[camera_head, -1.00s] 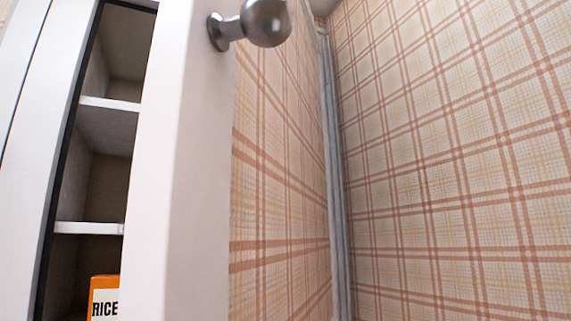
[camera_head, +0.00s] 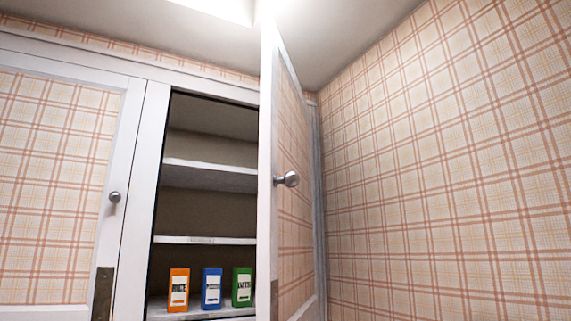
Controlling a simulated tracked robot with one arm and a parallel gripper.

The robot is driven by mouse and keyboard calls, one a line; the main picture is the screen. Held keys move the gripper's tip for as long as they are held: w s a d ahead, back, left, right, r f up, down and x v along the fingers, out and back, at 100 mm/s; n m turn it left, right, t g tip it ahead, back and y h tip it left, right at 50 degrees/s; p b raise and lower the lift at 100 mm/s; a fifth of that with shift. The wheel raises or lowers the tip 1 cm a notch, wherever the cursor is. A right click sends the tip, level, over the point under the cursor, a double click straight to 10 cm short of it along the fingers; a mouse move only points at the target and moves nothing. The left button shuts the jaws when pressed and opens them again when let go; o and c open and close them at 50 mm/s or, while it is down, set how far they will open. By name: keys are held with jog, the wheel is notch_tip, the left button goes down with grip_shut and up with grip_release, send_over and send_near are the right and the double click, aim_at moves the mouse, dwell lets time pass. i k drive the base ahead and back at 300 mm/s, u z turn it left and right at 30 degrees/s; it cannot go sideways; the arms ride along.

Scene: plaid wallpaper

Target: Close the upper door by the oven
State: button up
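The upper door (camera_head: 290,130) stands wide open, swung out toward me from the right side of the cupboard. It has a white frame and a plaid panel. Its round metal knob (camera_head: 291,179) faces right. The open cupboard (camera_head: 206,176) shows shelves to the left of the door, and the door edge hides its right part. My gripper is not in view, so its place relative to the knob cannot be seen. The oven is not in view.
An orange box (camera_head: 178,290), a blue box (camera_head: 212,288) and a green box (camera_head: 242,287) stand on the lowest visible shelf. A shut plaid door (camera_head: 55,185) with a knob (camera_head: 114,197) is at left. A plaid wall (camera_head: 450,170) bounds the right.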

aim_at(288, 281)
jog(key=u, duration=0.05)
jog(key=k, duration=0.25)
jog(key=u, duration=0.85)
jog(key=i, duration=1.55)
jog(key=z, duration=0.3)
